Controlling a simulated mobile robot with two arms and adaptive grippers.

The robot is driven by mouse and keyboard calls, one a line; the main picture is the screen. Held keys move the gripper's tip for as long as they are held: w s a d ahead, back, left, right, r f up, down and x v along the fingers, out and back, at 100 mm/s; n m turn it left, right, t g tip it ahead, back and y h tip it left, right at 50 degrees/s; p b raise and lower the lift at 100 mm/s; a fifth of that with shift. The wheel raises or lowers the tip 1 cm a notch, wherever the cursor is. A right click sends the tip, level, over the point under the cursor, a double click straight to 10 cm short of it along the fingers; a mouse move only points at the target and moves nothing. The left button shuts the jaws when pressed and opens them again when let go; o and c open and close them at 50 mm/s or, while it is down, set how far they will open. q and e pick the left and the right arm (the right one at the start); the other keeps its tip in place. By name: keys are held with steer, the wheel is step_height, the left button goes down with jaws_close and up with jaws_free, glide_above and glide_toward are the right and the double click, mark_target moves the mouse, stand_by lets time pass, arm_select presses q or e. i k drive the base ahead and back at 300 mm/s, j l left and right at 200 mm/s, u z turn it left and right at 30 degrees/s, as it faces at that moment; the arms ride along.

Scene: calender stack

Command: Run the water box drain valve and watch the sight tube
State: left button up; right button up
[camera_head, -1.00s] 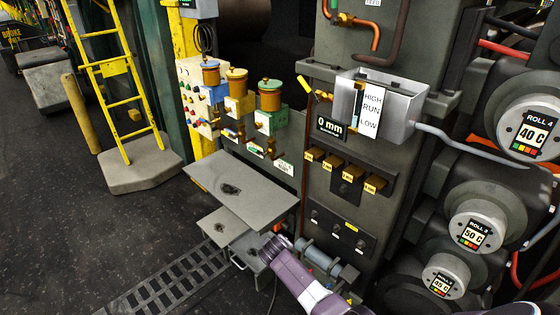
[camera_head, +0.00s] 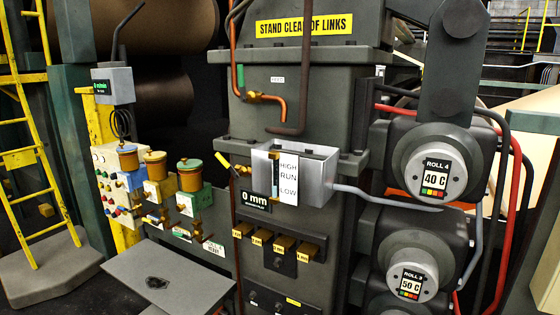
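The water box (camera_head: 318,178) is an open-topped grey metal box on the front of the dark machine frame. A sight tube (camera_head: 274,182) stands upright on its front, beside a white HIGH / RUN / LOW scale (camera_head: 288,178). The level in the tube is too small to tell. A yellow-handled valve (camera_head: 224,160) with a brass body sits just left of the box; I cannot read a label on it. Another brass valve (camera_head: 255,97) with a green handle is on the copper pipe above. Neither of my grippers is in view.
A display (camera_head: 257,199) reads 0 mm below the box. Roll housings with 40 C (camera_head: 431,178) and 50 C (camera_head: 411,283) dials stand to the right. A grey step plate (camera_head: 185,280) juts out at lower left. Three capped cups stand left, near a yellow ladder (camera_head: 22,160).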

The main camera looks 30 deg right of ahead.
mark_target(236, 175)
steer(key=i+j+z, duration=0.25)
steer(key=z, duration=0.2)
steer(key=i+j+z, duration=0.2)
steer(key=j+z, duration=0.2)
steer(key=i+j+z, duration=0.15)
steer(key=j+z, duration=0.3)
steer(key=i+j+z, duration=0.1)
steer(key=j+z, duration=0.3)
